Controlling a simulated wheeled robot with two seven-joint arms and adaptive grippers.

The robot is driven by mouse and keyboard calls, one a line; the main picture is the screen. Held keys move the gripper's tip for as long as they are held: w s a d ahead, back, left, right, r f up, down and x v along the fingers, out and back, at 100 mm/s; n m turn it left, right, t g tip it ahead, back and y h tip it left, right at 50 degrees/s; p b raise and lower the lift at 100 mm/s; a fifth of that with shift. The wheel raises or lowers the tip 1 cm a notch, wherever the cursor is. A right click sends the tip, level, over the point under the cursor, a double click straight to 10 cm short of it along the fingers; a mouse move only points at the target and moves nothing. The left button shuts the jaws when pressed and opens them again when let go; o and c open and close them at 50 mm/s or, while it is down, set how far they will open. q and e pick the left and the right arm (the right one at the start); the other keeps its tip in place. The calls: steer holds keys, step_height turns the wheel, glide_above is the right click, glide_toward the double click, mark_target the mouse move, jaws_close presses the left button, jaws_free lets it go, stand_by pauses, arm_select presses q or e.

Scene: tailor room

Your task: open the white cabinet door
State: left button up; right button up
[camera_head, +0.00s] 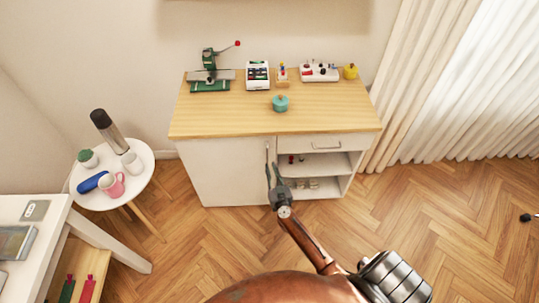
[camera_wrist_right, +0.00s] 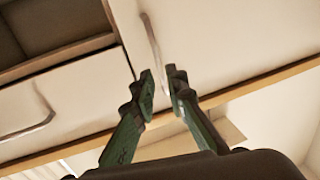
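The white cabinet door (camera_head: 225,172) is the closed left front of the wooden-topped cabinet. Its slim vertical handle (camera_head: 267,149) is near the door's right edge. In the right wrist view, the door (camera_wrist_right: 225,35) fills the upper right, and its handle (camera_wrist_right: 152,38) runs down towards the gap between my fingertips. My right gripper (camera_head: 271,168) is in front of the door's right edge, just below the handle. In the right wrist view, the right gripper (camera_wrist_right: 161,82) is open, its fingers either side of the handle's end. I cannot tell whether they touch it. My left gripper is not in view.
Right of the door are a drawer (camera_head: 310,145) and open shelves (camera_head: 325,165) with small items. A round side table (camera_head: 140,178) stands left. The floor in front is clear.

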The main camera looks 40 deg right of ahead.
steer(key=b+x, duration=0.2)
steer(key=x, duration=0.5)
steer(key=shift+w+d+f, duration=0.15)
steer(key=shift+w+d, duration=0.1)
steer(key=shift+w, duration=0.05)
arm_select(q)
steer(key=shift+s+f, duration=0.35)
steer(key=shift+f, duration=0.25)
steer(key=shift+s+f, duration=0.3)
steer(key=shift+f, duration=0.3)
arm_select(e)
jaws_close()
